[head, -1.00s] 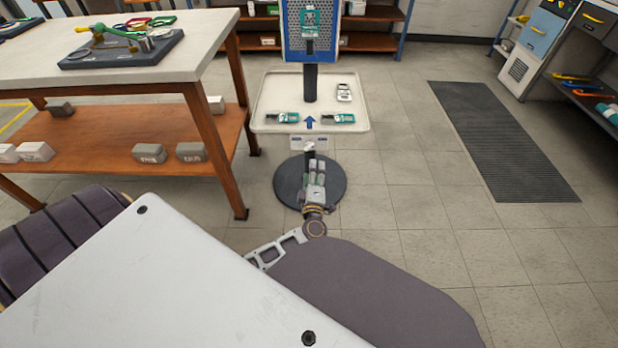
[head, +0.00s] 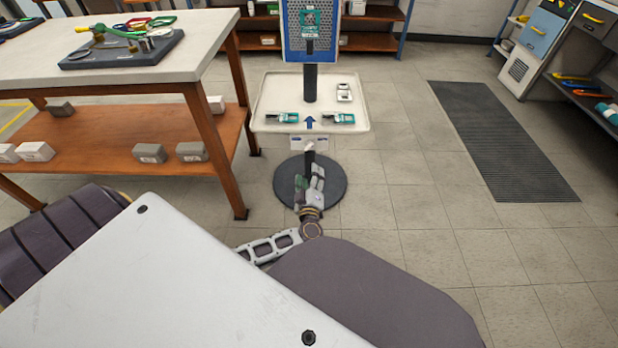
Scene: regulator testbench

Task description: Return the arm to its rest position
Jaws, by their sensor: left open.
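My left gripper (head: 309,180) is open and empty, low in front of the stand's dark round base (head: 335,187). Its grey fingers point away from me, below the front edge of the tray. My left arm (head: 275,246) runs in low from the left, partly hidden behind my own body panels. My right gripper does not show.
The stand carries a cream tray (head: 270,92) with teal devices (head: 338,119) and a small white item (head: 344,92). A blue perforated panel (head: 293,30) rises behind. A workbench (head: 205,40) stands left. Free floor and a dark mat (head: 500,135) lie right.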

